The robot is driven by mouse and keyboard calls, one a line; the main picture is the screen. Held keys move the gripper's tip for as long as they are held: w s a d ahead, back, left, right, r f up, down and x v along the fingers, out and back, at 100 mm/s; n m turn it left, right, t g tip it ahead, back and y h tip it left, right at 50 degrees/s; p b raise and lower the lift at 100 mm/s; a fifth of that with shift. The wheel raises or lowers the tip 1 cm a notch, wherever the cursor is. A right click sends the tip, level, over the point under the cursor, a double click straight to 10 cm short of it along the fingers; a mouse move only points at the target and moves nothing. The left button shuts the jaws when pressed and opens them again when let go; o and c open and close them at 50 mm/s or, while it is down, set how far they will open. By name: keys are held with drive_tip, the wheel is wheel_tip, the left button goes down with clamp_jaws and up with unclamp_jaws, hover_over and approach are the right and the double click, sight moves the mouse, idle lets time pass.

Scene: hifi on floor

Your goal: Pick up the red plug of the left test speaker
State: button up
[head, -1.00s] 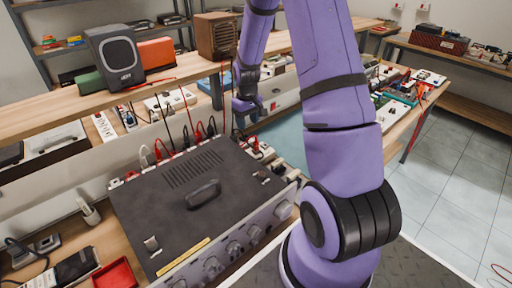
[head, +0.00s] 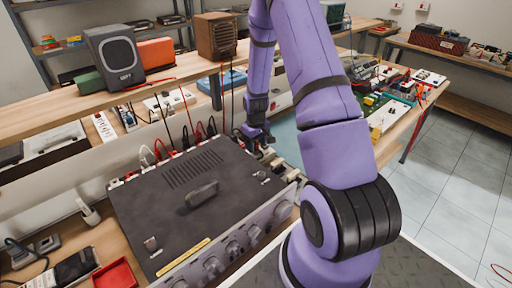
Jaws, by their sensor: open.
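The grey left speaker (head: 116,57) stands on the raised wooden shelf. Red and black leads hang from the shelf to the back of a dark amplifier (head: 195,195). Red plugs (head: 200,132) and dark plugs show in a row along its rear edge, too small to tell which belongs to the left speaker. My gripper (head: 257,140) points down, open, behind the rear right corner of the amplifier, to the right of those plugs. Its fingertips are small and partly merge with the parts behind the amplifier, so contact cannot be told.
A brown wooden speaker (head: 216,36) stands further right on the shelf (head: 60,117). The shelf and hanging leads are close to my arm. A red tray (head: 116,274) lies at front left. A cluttered bench side with a green board (head: 380,104) is at right.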

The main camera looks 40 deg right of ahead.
drive_tip(key=shift+f, duration=0.45)
drive_tip(key=c, duration=1)
drive_tip(key=shift+o, duration=0.2)
